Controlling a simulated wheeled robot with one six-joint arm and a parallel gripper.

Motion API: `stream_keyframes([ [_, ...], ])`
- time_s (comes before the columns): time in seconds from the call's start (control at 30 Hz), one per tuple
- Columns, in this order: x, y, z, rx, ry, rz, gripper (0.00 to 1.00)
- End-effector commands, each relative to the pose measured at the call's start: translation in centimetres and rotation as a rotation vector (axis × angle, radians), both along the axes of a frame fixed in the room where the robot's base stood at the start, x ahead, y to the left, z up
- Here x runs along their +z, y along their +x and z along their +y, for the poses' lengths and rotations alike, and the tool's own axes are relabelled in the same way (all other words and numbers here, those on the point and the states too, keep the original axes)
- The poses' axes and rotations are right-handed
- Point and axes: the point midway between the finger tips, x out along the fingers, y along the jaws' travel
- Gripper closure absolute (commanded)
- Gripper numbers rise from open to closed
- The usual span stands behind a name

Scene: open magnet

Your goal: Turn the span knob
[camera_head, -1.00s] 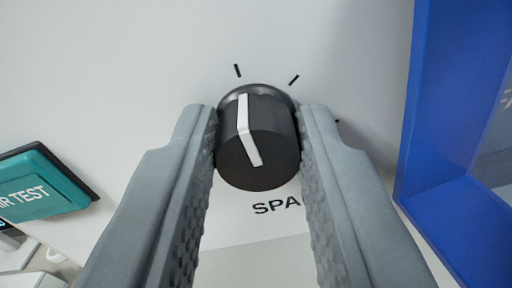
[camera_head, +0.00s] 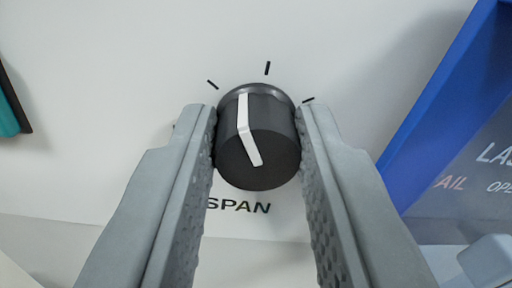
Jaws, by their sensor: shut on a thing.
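The span knob (camera_head: 270,165) is a black round knob with a white pointer line, in the middle of the view. It stands out from a white panel above the printed label "SPAN" (camera_head: 238,205). My gripper (camera_head: 258,140) is shut on the knob, with one grey ridged finger on its left side and one on its right. The white line runs along the knob's side and across its face, and its upper end lies between two black tick marks. Part of the tick ring is hidden by the knob and fingers.
A blue-framed display (camera_head: 432,120) with partly visible lettering stands close on the right. A teal block with a dark edge (camera_head: 10,105) is cut off at the left. A pale rounded part (camera_head: 488,262) shows at lower right. The panel above the knob (camera_head: 150,45) is clear.

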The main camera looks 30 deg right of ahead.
Motion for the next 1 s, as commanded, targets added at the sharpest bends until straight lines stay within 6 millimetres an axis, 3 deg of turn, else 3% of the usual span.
stream_keyframes([
  [0.37, 0.0, 0.0, 0.0, 0.000, -0.006, 0.002, 0.97],
  [0.4, 0.0, 0.0, 0.0, 0.000, -0.006, 0.002, 0.70],
  [0.5, 0.0, 0.0, 0.0, 0.000, -0.006, 0.002, 0.52],
  [0.83, 0.0, -0.2, 0.1, 0.000, -0.005, 0.001, 0.52],
  [1.0, 0.1, -1.5, 0.5, 0.000, -0.005, 0.001, 0.52],
])
